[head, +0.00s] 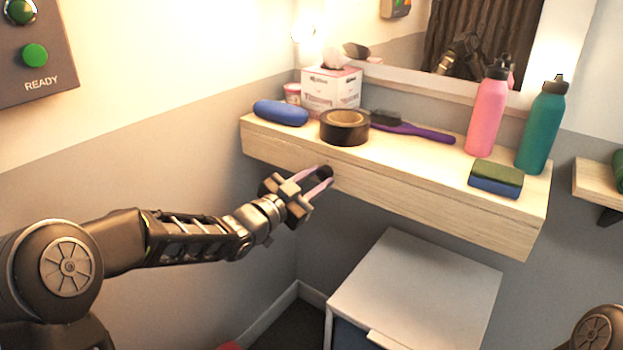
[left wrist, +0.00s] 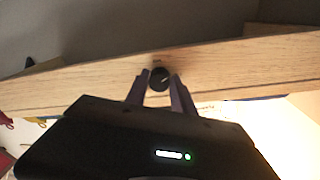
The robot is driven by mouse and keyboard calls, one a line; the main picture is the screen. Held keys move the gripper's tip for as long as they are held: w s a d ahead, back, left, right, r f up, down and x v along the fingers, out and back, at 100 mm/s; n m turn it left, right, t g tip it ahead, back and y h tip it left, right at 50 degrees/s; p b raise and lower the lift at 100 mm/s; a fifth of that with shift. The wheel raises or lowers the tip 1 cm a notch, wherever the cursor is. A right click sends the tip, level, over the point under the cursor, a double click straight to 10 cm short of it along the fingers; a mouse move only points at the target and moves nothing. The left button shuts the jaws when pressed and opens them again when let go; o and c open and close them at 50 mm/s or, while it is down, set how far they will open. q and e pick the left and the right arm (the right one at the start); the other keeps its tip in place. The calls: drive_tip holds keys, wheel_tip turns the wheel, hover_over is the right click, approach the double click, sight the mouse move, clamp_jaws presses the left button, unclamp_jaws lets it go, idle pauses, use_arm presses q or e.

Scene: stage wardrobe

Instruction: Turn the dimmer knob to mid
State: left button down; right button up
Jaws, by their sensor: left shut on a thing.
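The dimmer knob (left wrist: 160,79) is a small black round knob with a light pointer line, on the front face of the wooden shelf. In the left wrist view it sits between the two fingers of my left gripper (left wrist: 161,88), which is shut on it. In the head view my left gripper (head: 322,177) reaches the shelf's front edge, and its fingers mostly hide the knob. The pointer line looks slanted, but its exact setting is too small to read. My right gripper is out of view.
The shelf (head: 400,183) holds a blue case (head: 281,112), black tape roll (head: 345,128), tissue box (head: 331,90), purple brush (head: 425,132), pink bottle (head: 486,115), teal bottle (head: 541,130) and sponge (head: 497,178). A white-topped cabinet (head: 415,285) stands below. A READY panel (head: 35,55) is on the left wall.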

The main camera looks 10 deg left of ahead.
use_arm(q)
drive_tip(key=n, duration=0.6)
drive_tip(key=shift+r+t, duration=0.3)
drive_tip(key=shift+r, duration=0.05)
drive_tip(key=n+y, duration=0.1)
drive_tip(key=n, duration=0.5)
drive_tip(key=shift+t, duration=0.3)
drive_tip(key=shift+d, duration=0.1)
drive_tip(key=c, duration=1.5)
unclamp_jaws()
drive_tip(key=o, duration=0.4)
drive_tip(key=shift+f, duration=0.25)
drive_tip(key=shift+s, duration=0.1)
drive_tip(key=v, duration=0.8)
drive_tip(key=shift+r+p, duration=0.2)
drive_tip(key=shift+p, duration=0.1)
